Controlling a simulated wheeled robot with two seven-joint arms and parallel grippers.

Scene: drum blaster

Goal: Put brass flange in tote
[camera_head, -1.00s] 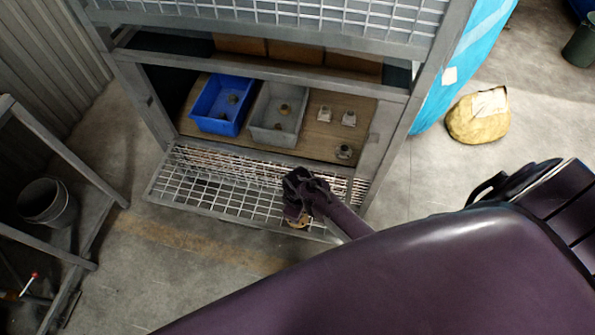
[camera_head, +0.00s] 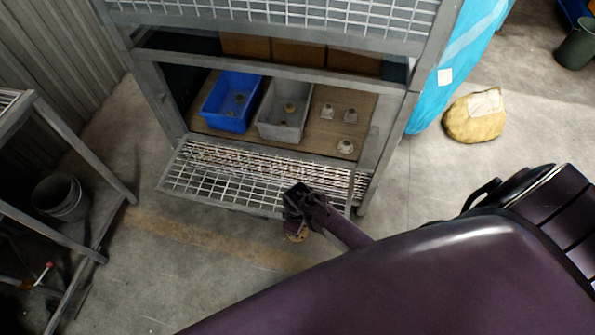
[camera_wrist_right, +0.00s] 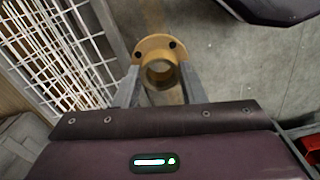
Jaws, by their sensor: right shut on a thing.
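My right gripper (camera_head: 297,226) is shut on the brass flange (camera_head: 297,236), just in front of the lowered mesh door of a cabinet. In the right wrist view the brass flange (camera_wrist_right: 158,57), a round plate with a hollow hub and bolt holes, sits between the two fingertips of my right gripper (camera_wrist_right: 160,78). A blue tote (camera_head: 207,108) and a grey tote (camera_head: 268,125) stand side by side on the cabinet shelf, with small fittings in each. My left gripper is not in view.
The mesh door (camera_head: 215,180) lies between my gripper and the totes. Silver fittings (camera_head: 350,116) stand right of the grey tote on the wooden shelf (camera_head: 318,140). Cabinet posts and a crossbar frame the opening. A bucket (camera_head: 60,197) sits on a rack at left.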

